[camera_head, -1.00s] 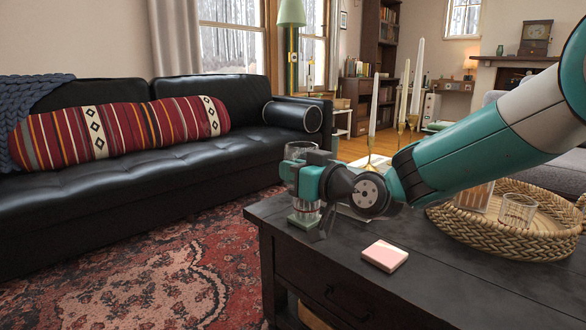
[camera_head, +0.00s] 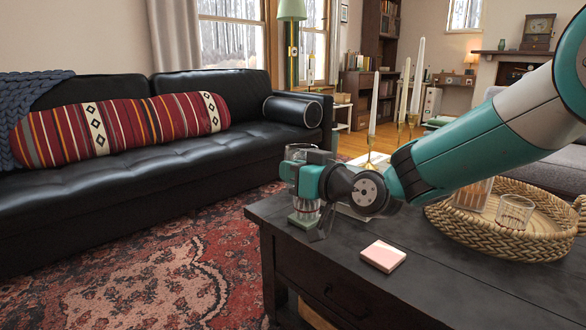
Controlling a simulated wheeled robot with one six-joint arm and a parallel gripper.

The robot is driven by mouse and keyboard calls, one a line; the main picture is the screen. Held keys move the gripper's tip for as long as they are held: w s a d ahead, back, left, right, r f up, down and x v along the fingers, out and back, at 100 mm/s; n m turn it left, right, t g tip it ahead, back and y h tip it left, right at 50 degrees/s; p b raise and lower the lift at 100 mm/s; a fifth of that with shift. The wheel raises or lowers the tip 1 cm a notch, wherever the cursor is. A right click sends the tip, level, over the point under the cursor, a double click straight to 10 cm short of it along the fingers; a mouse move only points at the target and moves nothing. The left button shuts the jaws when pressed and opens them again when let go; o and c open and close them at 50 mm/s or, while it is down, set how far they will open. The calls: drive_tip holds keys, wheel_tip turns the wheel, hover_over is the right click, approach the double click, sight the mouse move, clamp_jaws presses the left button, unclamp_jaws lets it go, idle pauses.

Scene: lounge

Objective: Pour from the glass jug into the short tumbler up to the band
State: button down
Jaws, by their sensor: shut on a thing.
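A short clear tumbler (camera_head: 515,212) stands in the woven tray (camera_head: 470,236) at the right, well apart from my gripper. The band and the liquid level cannot be made out.
A pink-topped square coaster (camera_head: 384,256) lies on the dark table (camera_head: 330,262). Another glass (camera_head: 480,193) in the tray is partly hidden by my arm. Brass candlesticks with tall white candles (camera_head: 374,105) stand behind my wrist. The table's front is mostly clear.

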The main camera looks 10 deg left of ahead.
drive_tip(key=shift+r+m+g+p, duration=0.3)
drive_tip(key=shift+r+m+p, duration=0.45)
drive_tip(key=shift+p, duration=1.6)
drive_tip(key=shift+f, duration=0.35)
drive_tip(key=shift+r+p, duration=0.1)
drive_tip(key=shift+p, duration=0.25)
idle(0.5)
drive_tip(key=shift+r+p, duration=0.35)
drive_tip(key=shift+p, duration=0.1)
drive_tip(key=shift+r+g+h, duration=0.1)
drive_tip(key=shift+g+h, duration=0.2)
idle(1.0)
drive_tip(key=shift+f+m+b, duration=0.35)
drive_tip(key=shift+f+b, duration=0.2)
drive_tip(key=shift+f, duration=0.65)
drive_tip(key=shift+r+p, duration=0.2)
drive_tip(key=shift+p, duration=0.25)
idle(1.0)
